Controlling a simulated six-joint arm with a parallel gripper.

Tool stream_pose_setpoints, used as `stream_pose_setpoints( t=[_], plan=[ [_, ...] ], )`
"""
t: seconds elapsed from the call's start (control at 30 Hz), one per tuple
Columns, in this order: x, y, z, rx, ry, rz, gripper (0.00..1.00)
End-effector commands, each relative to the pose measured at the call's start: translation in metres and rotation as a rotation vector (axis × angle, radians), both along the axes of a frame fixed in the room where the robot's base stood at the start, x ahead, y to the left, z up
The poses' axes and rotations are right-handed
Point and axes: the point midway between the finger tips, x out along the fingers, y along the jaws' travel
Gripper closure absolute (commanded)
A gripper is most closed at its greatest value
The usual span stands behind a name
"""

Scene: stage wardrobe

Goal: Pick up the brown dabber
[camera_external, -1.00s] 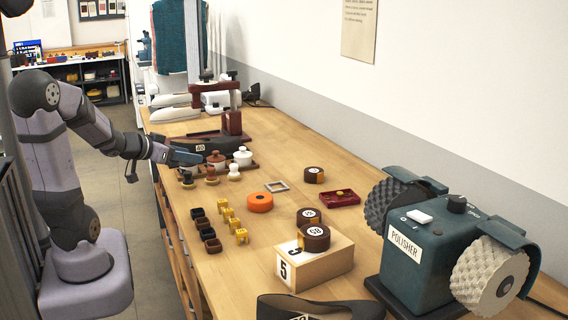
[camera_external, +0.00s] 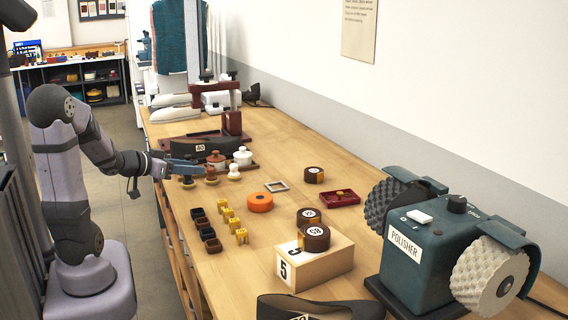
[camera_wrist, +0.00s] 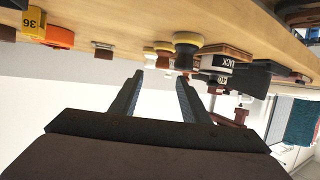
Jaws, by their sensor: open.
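The brown dabber (camera_external: 211,177) stands upright on the bench, between a dark dabber (camera_external: 185,182) and a white dabber (camera_external: 234,173). My gripper (camera_external: 198,168) is open and empty. It reaches in level from the bench's left edge, its fingertips close to the brown dabber, apparently above the dark one. In the wrist view the bench is upside down along the top. Beyond the fingers (camera_wrist: 160,80) there, the dabbers show with pale round bases; a dark-handled one (camera_wrist: 185,60) looks nearest, and a reddish-brown handle (camera_wrist: 163,61) shows beside it.
Brown and white lidded jars (camera_external: 216,160) (camera_external: 243,158) stand just behind the dabbers, with a dark shoe marked 40 (camera_external: 205,147) farther back.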

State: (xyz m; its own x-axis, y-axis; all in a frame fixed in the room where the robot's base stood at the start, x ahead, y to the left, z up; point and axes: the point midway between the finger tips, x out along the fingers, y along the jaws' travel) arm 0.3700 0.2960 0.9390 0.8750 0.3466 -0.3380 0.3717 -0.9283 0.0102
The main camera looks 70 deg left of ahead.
Motion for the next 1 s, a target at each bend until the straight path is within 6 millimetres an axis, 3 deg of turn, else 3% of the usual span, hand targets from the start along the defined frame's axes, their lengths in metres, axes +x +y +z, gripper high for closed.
stream_pose_setpoints(
  t=[1.0],
  plan=[
    [0.031, 0.014, -0.015, 0.008, 0.009, 0.012, 0.58]
  ],
)
